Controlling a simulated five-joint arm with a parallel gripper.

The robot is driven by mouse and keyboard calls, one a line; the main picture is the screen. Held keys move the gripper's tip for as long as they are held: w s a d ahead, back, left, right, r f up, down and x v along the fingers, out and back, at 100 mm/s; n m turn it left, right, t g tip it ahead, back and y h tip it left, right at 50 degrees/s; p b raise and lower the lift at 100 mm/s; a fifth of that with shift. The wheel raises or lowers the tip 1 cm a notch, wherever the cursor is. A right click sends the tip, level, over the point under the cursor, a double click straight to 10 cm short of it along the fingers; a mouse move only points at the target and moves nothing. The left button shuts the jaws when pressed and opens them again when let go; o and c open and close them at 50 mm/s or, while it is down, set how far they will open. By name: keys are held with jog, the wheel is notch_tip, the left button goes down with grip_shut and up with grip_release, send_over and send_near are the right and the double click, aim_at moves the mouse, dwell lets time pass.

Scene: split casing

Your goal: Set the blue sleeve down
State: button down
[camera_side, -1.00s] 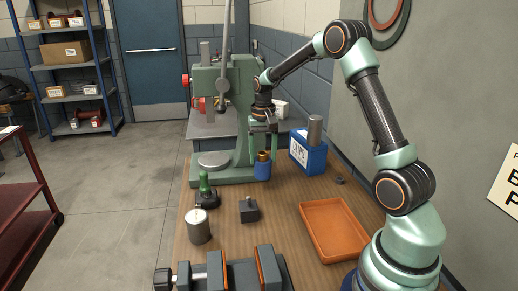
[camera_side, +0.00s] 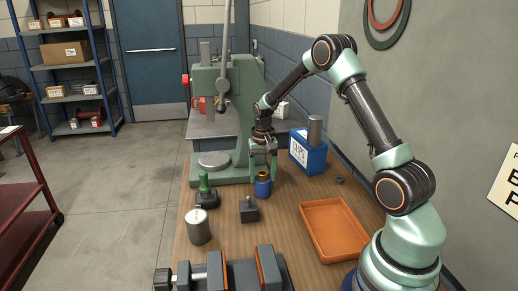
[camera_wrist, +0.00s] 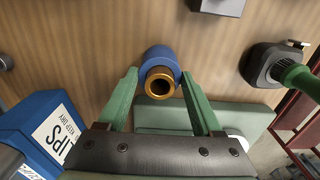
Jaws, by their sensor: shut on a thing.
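The blue sleeve (camera_side: 263,189) is upright at the front edge of the press base, with a brass-coloured bush (camera_side: 263,175) in its top. In the wrist view, the sleeve (camera_wrist: 158,55) sits between my green fingertips, and the bush's open bore (camera_wrist: 160,86) faces the camera. My gripper (camera_side: 263,170) points down and is shut on the sleeve; it also shows in the wrist view (camera_wrist: 160,76). The sleeve's lower end is at or very near the wooden bench top; I cannot tell whether it touches.
The green press (camera_side: 226,120) stands just behind. A blue clips box (camera_side: 308,155) is to the right, an orange tray (camera_side: 335,230) front right. A green-handled tool (camera_side: 206,193), a dark block (camera_side: 249,210) and a metal cylinder (camera_side: 198,227) stand to the left and front.

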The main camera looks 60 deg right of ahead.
jog(key=shift+c, duration=0.2)
grip_release()
jog(key=shift+f, duration=0.1)
notch_tip(320, 180, up, 11)
jog(key=s+a+r+n+t, duration=0.2)
jog(key=s+a+r+n, duration=0.25)
jog(key=a+r, duration=0.5)
jog(key=s+a+n+t, duration=0.3)
jog(key=s+a+n, duration=0.1)
jog(key=s+a, duration=0.5)
jog(key=shift+s+a+t, duration=0.3)
jog(key=shift+s+a, duration=0.1)
jog(key=shift+a, duration=0.05)
jog(key=shift+n, duration=0.25)
